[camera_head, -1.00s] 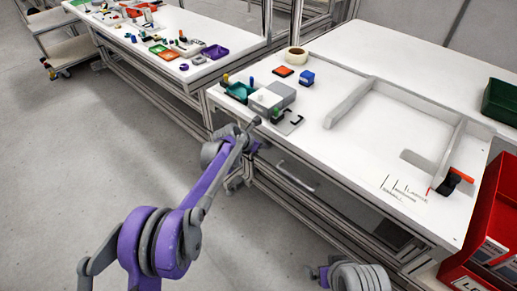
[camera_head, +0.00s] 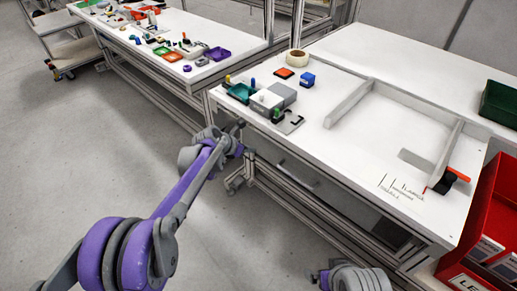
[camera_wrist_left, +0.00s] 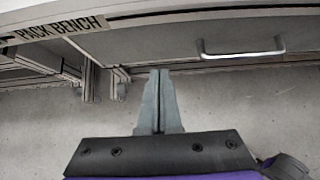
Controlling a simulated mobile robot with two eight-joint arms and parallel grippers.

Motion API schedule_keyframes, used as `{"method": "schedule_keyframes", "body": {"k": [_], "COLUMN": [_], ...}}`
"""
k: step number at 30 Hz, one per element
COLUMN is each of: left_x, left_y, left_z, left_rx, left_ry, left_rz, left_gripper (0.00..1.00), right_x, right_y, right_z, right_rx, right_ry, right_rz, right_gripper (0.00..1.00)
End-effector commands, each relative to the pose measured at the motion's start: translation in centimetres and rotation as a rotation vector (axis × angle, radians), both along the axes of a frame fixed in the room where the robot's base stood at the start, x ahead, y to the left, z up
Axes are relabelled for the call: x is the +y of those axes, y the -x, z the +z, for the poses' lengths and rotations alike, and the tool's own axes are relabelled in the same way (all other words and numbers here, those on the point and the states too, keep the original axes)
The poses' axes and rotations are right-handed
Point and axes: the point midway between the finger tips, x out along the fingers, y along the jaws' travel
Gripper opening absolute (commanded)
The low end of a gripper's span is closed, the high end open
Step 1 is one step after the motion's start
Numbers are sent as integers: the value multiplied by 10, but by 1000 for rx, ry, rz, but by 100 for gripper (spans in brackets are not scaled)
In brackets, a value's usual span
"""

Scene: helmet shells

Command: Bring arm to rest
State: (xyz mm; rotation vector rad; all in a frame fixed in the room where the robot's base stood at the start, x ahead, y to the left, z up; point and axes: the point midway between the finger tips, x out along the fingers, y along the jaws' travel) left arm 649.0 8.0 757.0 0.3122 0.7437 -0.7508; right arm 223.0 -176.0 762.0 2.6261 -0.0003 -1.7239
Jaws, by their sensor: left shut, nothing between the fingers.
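My left arm comes in from the lower left of the head view, and its left gripper (camera_head: 237,126) is beside the front edge of the white bench (camera_head: 345,145), near the bench's left corner. In the left wrist view the left gripper (camera_wrist_left: 158,76) has its two fingers together with nothing between them. It points toward the bench front, below a label reading PACK BENCH (camera_wrist_left: 52,27). Part of my right arm shows at the bottom of the head view; its gripper is out of frame.
A drawer handle (camera_wrist_left: 240,48) sticks out of the bench front. A red bin (camera_head: 490,225) stands at right. Open floor lies at left.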

Motion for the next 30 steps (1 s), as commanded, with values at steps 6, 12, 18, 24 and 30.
{"method": "schedule_keyframes", "body": {"k": [6, 12, 18, 24, 30], "left_x": [19, 24, 28, 51, 85], "left_y": [18, 24, 32, 93, 188], "left_z": [26, 33, 37, 60, 72], "left_rx": [0, 1, -18, -162, -334], "left_ry": [-1, 0, -35, -296, -662], "left_rz": [1, 1, -32, -296, -718], "left_gripper": [0, 0, 0, 0, 0], "right_x": [0, 0, 0, 0, 0], "right_y": [0, 0, 0, 0, 0], "right_z": [7, 8, 8, 8, 8], "right_rx": [-2, -3, -3, -3, -3], "right_ry": [0, 0, 0, 0, 0], "right_rz": [0, 0, 0, 0, 0], "right_gripper": [100, 100, 100, 100, 100]}}
